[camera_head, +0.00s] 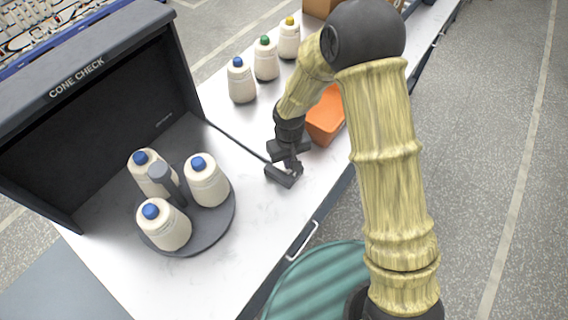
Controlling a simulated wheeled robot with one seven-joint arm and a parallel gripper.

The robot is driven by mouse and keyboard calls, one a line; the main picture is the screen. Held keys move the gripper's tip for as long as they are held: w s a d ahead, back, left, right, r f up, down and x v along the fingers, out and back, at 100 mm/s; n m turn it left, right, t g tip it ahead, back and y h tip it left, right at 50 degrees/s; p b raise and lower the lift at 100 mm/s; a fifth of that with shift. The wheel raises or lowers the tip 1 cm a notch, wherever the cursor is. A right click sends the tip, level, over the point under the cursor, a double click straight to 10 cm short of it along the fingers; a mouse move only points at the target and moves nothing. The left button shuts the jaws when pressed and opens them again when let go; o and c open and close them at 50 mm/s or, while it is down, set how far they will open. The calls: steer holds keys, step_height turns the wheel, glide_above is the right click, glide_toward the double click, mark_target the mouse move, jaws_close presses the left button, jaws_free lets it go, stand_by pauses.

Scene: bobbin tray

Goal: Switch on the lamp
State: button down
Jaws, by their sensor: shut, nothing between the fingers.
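A black booth labelled "CONE CHECK" (75,77) stands at the left of the table. No separate lamp shows, and I cannot tell whether a light is on inside the booth. A dark cable runs from the booth to a small dark switch box (280,179) on the table. My gripper (291,168) is shut and empty, pointing down right at the box. I cannot tell whether its fingertips touch the box, and they partly hide its top.
A dark round tray (226,216) holds three cream cones with blue tops and a grey post. Three more cones (241,82) with blue, green and yellow tops stand behind. An orange bin (325,117) sits beside my arm. The table's front is clear.

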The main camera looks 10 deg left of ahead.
steer(key=shift+f, duration=0.35)
steer(key=shift+r+p, duration=2.35)
steer(key=shift+r, duration=1.2)
steer(key=d+r+m+t, duration=0.1)
steer(key=d+r+m, duration=0.1)
steer(key=d+r, duration=0.4)
steer(key=d+r+m, duration=0.1)
steer(key=d+r, duration=0.3)
steer(key=d, duration=0.4)
steer(key=s+d+r+m, duration=0.2)
steer(key=s+d, duration=0.1)
steer(key=d, duration=0.3)
steer(key=s+d+r+m+t, duration=0.1)
steer(key=s+d+r+m, duration=0.1)
steer(key=s+d+r, duration=0.1)
steer(key=s+d, duration=0.1)
steer(key=d, duration=0.1)
steer(key=shift+d+r+t, duration=0.25)
steer(key=shift+d+t, duration=0.05)
steer(key=shift+d, duration=0.05)
